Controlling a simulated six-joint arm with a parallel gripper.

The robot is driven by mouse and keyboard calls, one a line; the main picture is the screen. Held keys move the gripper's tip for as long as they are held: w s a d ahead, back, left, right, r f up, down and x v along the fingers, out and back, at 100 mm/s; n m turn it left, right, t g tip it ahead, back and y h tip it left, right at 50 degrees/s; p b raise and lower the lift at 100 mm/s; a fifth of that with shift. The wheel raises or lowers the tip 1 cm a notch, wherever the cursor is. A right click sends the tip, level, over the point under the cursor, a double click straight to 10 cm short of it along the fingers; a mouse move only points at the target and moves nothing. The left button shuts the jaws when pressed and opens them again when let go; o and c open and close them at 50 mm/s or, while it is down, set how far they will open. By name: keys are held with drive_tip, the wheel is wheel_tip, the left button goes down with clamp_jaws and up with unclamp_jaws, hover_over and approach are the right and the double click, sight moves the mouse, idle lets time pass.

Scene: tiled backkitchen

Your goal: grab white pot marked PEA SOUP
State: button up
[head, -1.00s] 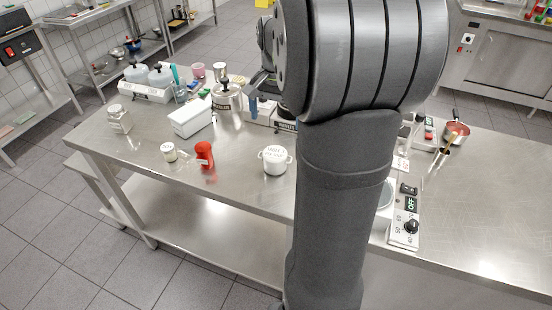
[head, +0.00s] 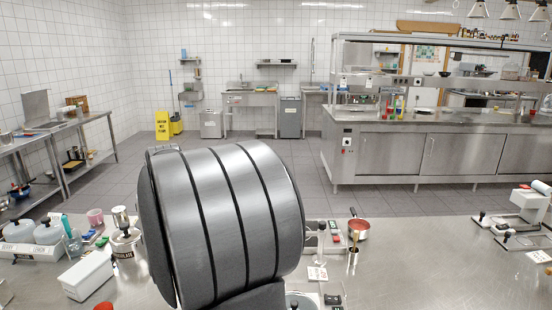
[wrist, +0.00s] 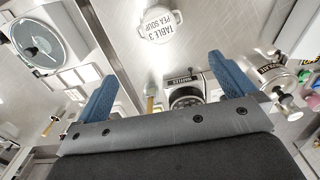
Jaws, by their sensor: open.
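The white pot (wrist: 158,22) shows at the top of the wrist view, with a round white lid marked TABLE 3 PEA SOUP and small side handles. It stands on the steel table (wrist: 120,38). My gripper (wrist: 162,68) is open and empty, its two blue fingers spread wide. In the wrist picture the pot lies beyond the fingertips, roughly between their lines, and apart from them. In the head view the pot is not visible, and my dark arm fills the lower middle.
In the wrist view a device labelled WAFFLES (wrist: 185,92) shows between the fingers, a labelled metal pot (wrist: 275,74) at right and a round-topped appliance (wrist: 36,45) at left. In the head view a white box (head: 88,275) and a red-filled pan (head: 359,229) stand on the table.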

drive_tip(key=shift+c, duration=1.1)
drive_tip(key=f+n, duration=0.4)
drive_tip(key=n, duration=0.2)
drive_tip(key=f+n, duration=0.5)
drive_tip(key=n, duration=0.1)
drive_tip(key=f+n, duration=0.4)
drive_tip(key=n, duration=0.1)
drive_tip(key=shift+s+a+f+n, duration=0.2)
drive_tip(key=shift+a+f+n, duration=0.15)
drive_tip(key=shift+n, duration=0.05)
drive_tip(key=shift+s+d+f, duration=0.1)
drive_tip(key=shift+d+f, duration=0.1)
drive_tip(key=shift+f, duration=1.1)
drive_tip(key=shift+s+d+f, duration=0.1)
drive_tip(key=shift+d+f, duration=0.05)
drive_tip(key=shift+f, duration=1.15)
drive_tip(key=c, duration=1.3)
